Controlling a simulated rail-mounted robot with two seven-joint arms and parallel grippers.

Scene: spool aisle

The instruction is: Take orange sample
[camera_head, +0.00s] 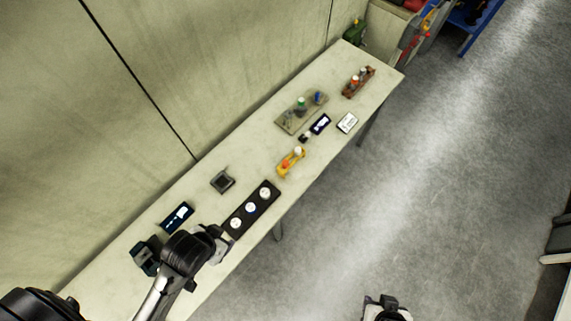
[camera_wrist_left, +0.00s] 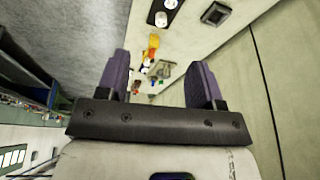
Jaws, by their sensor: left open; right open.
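A yellow rack (camera_head: 291,161) stands mid-table with an orange item (camera_head: 286,164) and a white-topped one in it. A brown rack (camera_head: 358,83) near the far end holds an orange-capped vial (camera_head: 355,80) and a white-capped one. Which is the orange sample I cannot tell. My left gripper (camera_head: 216,242) is above the near part of the table, beside the black strip, its fingers partly hidden by my wrist. In the left wrist view its jaws (camera_wrist_left: 161,72) are open and empty, with the yellow rack (camera_wrist_left: 153,45) beyond. My right gripper (camera_head: 387,306) is open at the bottom edge, over the floor.
A black strip with white round spots (camera_head: 251,209) lies on the table (camera_head: 205,185). A grey-green tray (camera_head: 301,113) holds green and blue items. A small dark square holder (camera_head: 222,181), dark display (camera_head: 177,217) and white device (camera_head: 347,123) also lie there. The wall borders the left.

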